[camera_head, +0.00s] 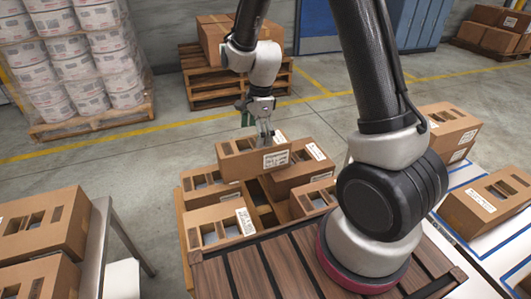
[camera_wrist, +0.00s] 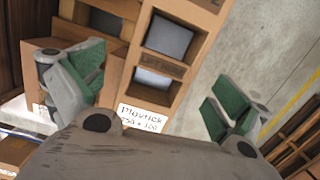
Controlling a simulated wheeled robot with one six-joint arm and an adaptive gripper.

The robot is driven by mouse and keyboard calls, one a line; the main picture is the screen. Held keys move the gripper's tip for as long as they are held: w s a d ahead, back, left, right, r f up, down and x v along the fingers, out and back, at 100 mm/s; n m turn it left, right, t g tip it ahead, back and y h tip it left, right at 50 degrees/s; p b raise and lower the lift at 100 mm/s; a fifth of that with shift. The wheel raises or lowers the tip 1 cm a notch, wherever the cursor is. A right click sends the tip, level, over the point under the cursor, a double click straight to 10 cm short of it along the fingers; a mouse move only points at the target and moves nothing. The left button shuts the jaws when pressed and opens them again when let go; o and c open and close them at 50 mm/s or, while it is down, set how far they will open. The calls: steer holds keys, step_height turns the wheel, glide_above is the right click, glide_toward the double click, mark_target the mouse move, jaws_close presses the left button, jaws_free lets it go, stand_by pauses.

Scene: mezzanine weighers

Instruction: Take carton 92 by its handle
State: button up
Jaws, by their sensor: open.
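My gripper (camera_head: 264,130) is open and points down at the upper brown carton (camera_head: 232,165) in the head view. In the wrist view my gripper (camera_wrist: 160,92) has its green-padded fingers spread wide, with a carton (camera_wrist: 190,65) between and beyond them. Nothing is held. I cannot read the number 92 on any carton, and I cannot tell whether the fingers touch this one.
Other cartons (camera_head: 218,226) sit close around it on a wooden pallet or crate. More cartons stand on a left table (camera_head: 101,230) and a blue-striped right table (camera_head: 480,240). Wrapped white buckets (camera_head: 75,65) stand behind. Grey floor lies open between them.

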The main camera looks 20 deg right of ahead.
mark_target(253, 152)
steer(key=shift+m, duration=0.4)
steer(key=shift+f, duration=0.35)
steer(key=f, duration=0.2)
steer(key=a+f, duration=0.1)
steer(key=f, duration=0.4)
steer(key=shift+w+a, duration=0.1)
steer(key=shift+a, duration=0.05)
steer(key=c, duration=1.7)
